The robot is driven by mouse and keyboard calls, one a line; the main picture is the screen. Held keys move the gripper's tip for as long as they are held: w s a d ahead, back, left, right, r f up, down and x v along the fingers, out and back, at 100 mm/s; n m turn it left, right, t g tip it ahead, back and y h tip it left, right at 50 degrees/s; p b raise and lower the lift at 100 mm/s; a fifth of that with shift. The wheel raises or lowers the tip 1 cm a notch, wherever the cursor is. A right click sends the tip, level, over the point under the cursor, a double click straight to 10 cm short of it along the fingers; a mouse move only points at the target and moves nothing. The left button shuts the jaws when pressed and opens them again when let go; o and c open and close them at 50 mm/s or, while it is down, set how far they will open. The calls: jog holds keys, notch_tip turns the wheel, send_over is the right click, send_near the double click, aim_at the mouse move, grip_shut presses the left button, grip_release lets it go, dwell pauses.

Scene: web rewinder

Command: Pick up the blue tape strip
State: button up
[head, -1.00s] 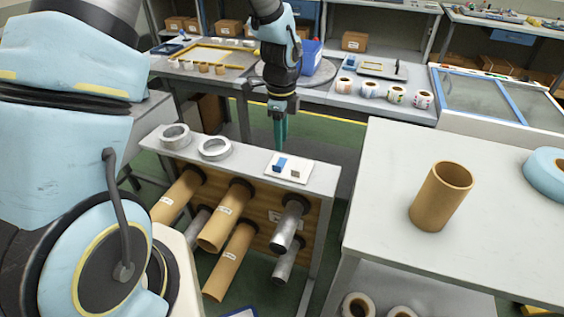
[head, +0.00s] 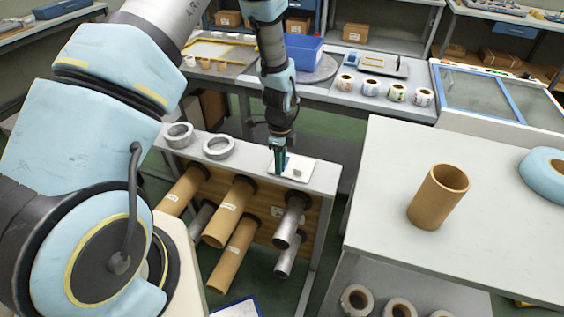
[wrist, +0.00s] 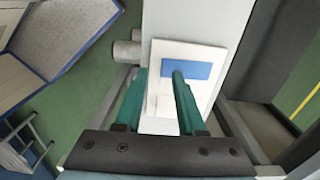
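The blue tape strip (wrist: 198,70) lies on a white plate (wrist: 222,54) in the wrist view. My gripper (wrist: 160,74) is open, with its two green fingers apart and nothing held. The left end of the strip shows between the fingertips, and the right fingertip covers part of it. Most of the strip extends right of that finger. In the head view, my gripper (head: 279,168) points down at the white plate (head: 309,163), which lies on top of the roll rack. There the fingers largely hide the strip. I cannot tell whether they touch the plate.
A small tan block (head: 299,172) sits on the plate beside my gripper. Two grey rings (head: 219,147) lie left on the rack top (head: 250,163). Cardboard and metal tubes (head: 230,210) stick out below. A table with a brown tube (head: 438,197) stands at right.

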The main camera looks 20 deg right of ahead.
grip_shut()
dwell(0.6)
